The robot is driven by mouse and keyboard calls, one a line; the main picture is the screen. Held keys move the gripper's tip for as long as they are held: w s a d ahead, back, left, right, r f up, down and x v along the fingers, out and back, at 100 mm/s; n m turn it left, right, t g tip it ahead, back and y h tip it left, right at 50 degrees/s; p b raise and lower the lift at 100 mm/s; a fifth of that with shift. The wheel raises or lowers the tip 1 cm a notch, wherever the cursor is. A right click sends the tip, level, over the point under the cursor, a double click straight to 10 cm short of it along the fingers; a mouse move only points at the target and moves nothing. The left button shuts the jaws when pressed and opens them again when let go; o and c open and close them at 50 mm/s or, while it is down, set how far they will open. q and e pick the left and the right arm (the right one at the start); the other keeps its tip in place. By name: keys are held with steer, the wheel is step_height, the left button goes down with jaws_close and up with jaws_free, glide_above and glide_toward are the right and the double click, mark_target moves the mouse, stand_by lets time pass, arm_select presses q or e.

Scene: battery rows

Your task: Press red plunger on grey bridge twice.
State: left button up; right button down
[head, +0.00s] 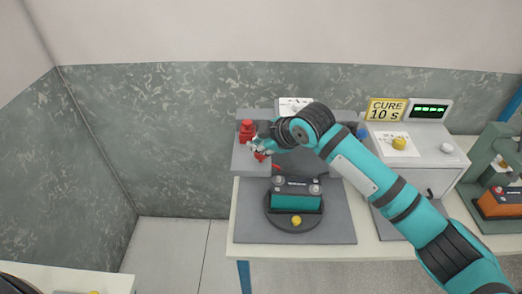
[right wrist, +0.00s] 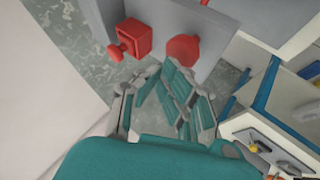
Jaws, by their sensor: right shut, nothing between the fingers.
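The grey bridge (head: 243,158) stands at the back of the table, above a grey base; its plate also shows in the right wrist view (right wrist: 215,22). A red block with a knob (head: 247,131) is on its left part and shows in the right wrist view (right wrist: 134,40). A round red plunger (right wrist: 183,48) is just beyond my fingertips there. In the head view a red part (head: 260,156) shows beside the fingers, partly hidden. My right gripper (head: 258,146) is shut and empty over the bridge; I cannot tell whether it touches the plunger. My left gripper is not in view.
A teal and black battery (head: 297,194) sits on a dark round turntable with a yellow knob (head: 296,221). To the right are a grey cabinet (head: 415,150), a "CURE 10 s" sign (head: 386,109) and an orange battery (head: 498,203). My right arm hides the bridge's right part.

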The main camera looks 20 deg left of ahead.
mark_target(259, 153)
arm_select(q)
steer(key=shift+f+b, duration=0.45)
arm_select(e)
steer(key=shift+f, duration=1.15)
stand_by(0.5)
stand_by(0.3)
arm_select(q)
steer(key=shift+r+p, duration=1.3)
arm_select(e)
steer(key=shift+r, duration=1.55)
steer(key=shift+r, duration=0.1)
step_height(259, 153, up, 5)
steer(key=p, duration=0.4)
steer(key=shift+p, duration=0.3)
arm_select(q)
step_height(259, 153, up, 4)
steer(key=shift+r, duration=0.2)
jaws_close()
